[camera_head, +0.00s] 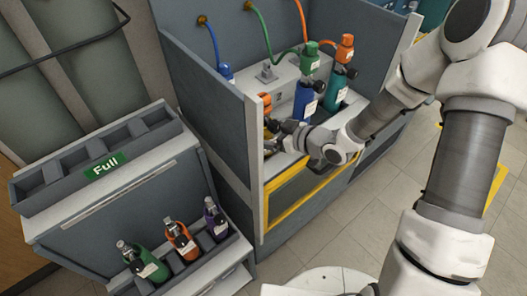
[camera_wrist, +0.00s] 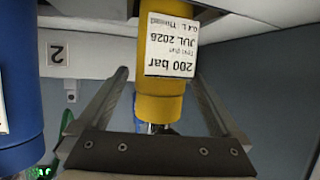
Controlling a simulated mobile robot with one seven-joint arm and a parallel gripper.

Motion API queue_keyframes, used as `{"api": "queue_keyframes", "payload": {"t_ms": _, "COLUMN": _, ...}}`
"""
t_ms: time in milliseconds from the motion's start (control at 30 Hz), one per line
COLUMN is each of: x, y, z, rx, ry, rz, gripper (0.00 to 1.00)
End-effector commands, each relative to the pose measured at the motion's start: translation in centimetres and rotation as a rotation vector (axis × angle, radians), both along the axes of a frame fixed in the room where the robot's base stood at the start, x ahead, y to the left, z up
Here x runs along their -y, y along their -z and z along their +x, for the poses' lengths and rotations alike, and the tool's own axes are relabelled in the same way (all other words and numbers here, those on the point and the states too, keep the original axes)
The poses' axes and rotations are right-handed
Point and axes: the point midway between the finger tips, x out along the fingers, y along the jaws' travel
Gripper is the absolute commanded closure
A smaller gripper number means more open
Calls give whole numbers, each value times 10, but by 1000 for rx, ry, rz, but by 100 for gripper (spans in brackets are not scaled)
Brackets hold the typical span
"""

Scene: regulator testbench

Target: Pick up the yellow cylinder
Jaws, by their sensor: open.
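The yellow cylinder (camera_wrist: 165,100) fills the middle of the wrist view, with a white "200 bar" label on its side. My gripper (camera_wrist: 160,74) is open, with one finger on each side of the cylinder. A gap shows between the cylinder and the left finger; the right finger is close beside it, and I cannot tell whether it touches. In the head view my gripper (camera_head: 277,128) reaches into the left end of the testbench. There the yellow cylinder is mostly hidden behind the side panel and my gripper.
A blue cylinder (camera_wrist: 18,90) stands close to the left of my gripper, also seen in the head view (camera_head: 305,100). The bench's side panel (camera_head: 205,110) is close by. A "Full" rack (camera_head: 150,185) holds three cylinders below its empty upper tray.

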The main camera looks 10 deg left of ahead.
Motion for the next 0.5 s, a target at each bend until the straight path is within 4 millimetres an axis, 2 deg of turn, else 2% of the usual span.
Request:
{"api": "queue_keyframes", "payload": {"t_ms": 33, "x": 0, "y": 0, "z": 0, "rx": 0, "ry": 0, "rz": 0, "gripper": 5}}
{"api": "queue_keyframes", "payload": {"t_ms": 67, "x": 0, "y": 0, "z": 0, "rx": 0, "ry": 0, "rz": 0, "gripper": 11}}
{"api": "queue_keyframes", "payload": {"t_ms": 500, "x": 0, "y": 0, "z": 0, "rx": 0, "ry": 0, "rz": 0, "gripper": 90}}
